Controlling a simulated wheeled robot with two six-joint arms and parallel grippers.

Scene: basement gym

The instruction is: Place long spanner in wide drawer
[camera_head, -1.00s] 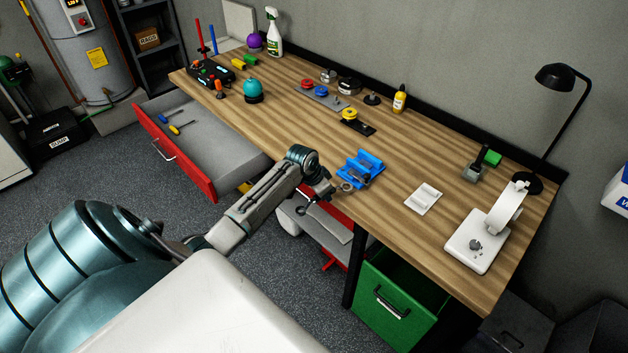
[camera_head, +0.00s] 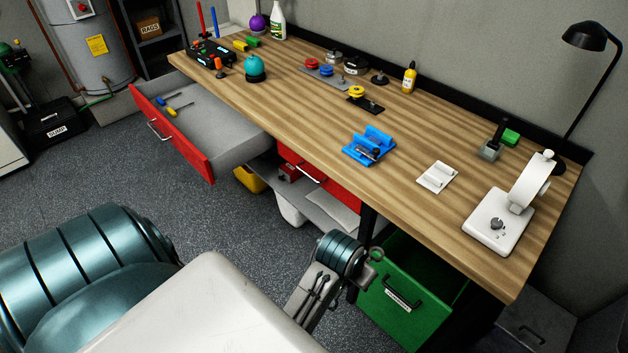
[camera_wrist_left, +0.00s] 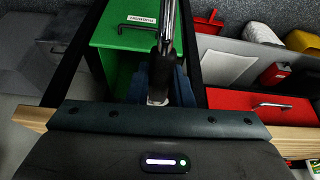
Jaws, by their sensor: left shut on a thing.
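My left gripper (camera_head: 366,264) is low in front of the bench, beside the green bin. It is shut on the spanner, whose metal ring end (camera_head: 377,254) sticks out past the fingers in the head view. In the left wrist view the spanner's shiny shaft (camera_wrist_left: 168,25) points away from the gripper, over the green bin; its far end is cut off. A wide drawer (camera_head: 183,149) with a red front and grey inside is pulled open at the bench's left end. It holds a blue-handled and a yellow-handled screwdriver (camera_head: 178,109). My right gripper is not in view.
The green bin (camera_head: 404,318) stands open under the bench's right part. A red drawer front (camera_head: 320,181) and a shelf lie between it and the open drawer. On the bench are a blue holder (camera_head: 369,146), a white lamp-like device (camera_head: 497,222) and several small items.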

